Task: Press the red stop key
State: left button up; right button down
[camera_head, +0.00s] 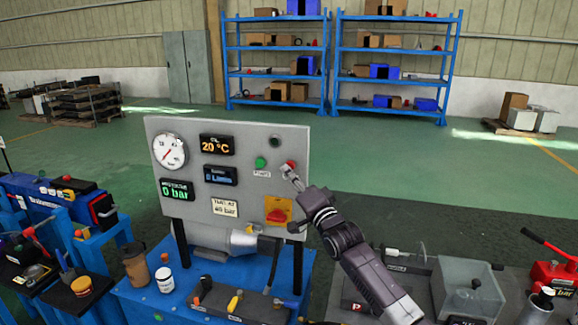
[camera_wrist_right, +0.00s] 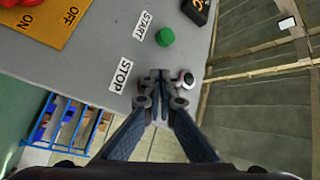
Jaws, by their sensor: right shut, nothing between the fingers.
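The grey control panel (camera_head: 238,147) stands upright on the blue bench. The red stop key (camera_head: 291,164) is near its right edge, right of the green start key (camera_head: 260,162). My right gripper (camera_head: 288,172) is shut and empty, its tips just below and in front of the red key. I cannot tell if they touch it. In the right wrist view the closed tips (camera_wrist_right: 160,84) lie right of the STOP label (camera_wrist_right: 119,77). There they hide the red key, while the green key (camera_wrist_right: 165,37) shows. My left gripper is not in view.
A yellow-and-red rotary switch (camera_head: 278,210) sits lower on the panel. A dark round button (camera_head: 274,141) is above the keys. A brown cup (camera_head: 136,265) and white jar (camera_head: 165,280) stand on the bench (camera_head: 140,300). A clear box (camera_head: 467,283) stands to the right.

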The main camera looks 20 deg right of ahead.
jog(key=shift+s+a, duration=0.2)
jog(key=shift+s, duration=0.25)
jog(key=s+a+p, duration=0.1)
jog(key=s+p, duration=0.1)
jog(key=s+a+p, duration=0.1)
jog(key=s+p, duration=0.1)
jog(key=shift+a, duration=0.4)
jog(key=shift+f, duration=0.1)
dwell(0.5)
